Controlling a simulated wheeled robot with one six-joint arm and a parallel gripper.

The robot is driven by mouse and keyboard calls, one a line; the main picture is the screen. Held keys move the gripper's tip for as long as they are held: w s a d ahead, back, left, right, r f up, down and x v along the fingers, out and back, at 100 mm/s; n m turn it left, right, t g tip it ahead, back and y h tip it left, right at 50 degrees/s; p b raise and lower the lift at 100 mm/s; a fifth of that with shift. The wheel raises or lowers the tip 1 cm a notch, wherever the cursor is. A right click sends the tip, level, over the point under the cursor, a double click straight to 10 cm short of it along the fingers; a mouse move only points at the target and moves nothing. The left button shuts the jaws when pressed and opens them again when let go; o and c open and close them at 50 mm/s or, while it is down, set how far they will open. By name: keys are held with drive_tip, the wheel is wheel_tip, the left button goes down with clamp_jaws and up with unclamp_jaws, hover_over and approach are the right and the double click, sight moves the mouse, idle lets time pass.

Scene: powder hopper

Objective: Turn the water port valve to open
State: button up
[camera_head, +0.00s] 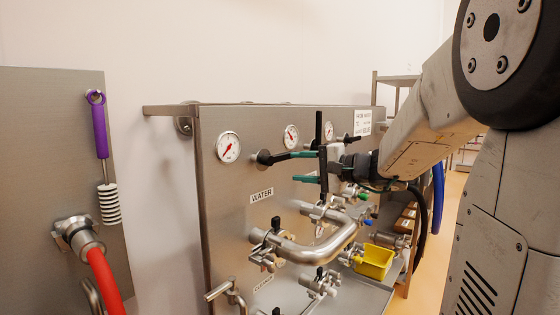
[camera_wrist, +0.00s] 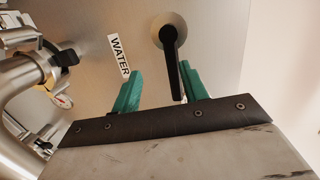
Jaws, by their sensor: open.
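The water port valve is a black lever on a round steel boss; its handle (camera_wrist: 169,48) shows in the wrist view beside the WATER label (camera_wrist: 119,55). In the head view the black valve (camera_head: 267,158) sits on the steel panel above the WATER label (camera_head: 262,195), its handle reaching right toward my gripper. My gripper (camera_head: 301,167) has two teal fingers, spread apart, in front of the panel. In the wrist view the handle's free end reaches between the fingers of my gripper (camera_wrist: 162,72), closer to the right finger. I cannot tell whether it touches that finger.
Pressure gauges (camera_head: 229,147) line the panel's top. Bent steel pipes (camera_head: 305,253) and clamps stick out below my gripper. A yellow bin (camera_head: 373,262) is at lower right. A red hose (camera_head: 104,280) and a purple-handled brush (camera_head: 100,130) are on the left panel.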

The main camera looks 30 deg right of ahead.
sight(287, 156)
drive_tip(key=w+d+r+m+t+h, duration=0.1)
drive_tip(key=d+m+t, duration=0.1)
drive_tip(key=d, duration=0.3)
drive_tip(key=shift+x, duration=4.5)
drive_tip(key=shift+s+a+f, duration=0.1)
drive_tip(key=shift+a, duration=0.1)
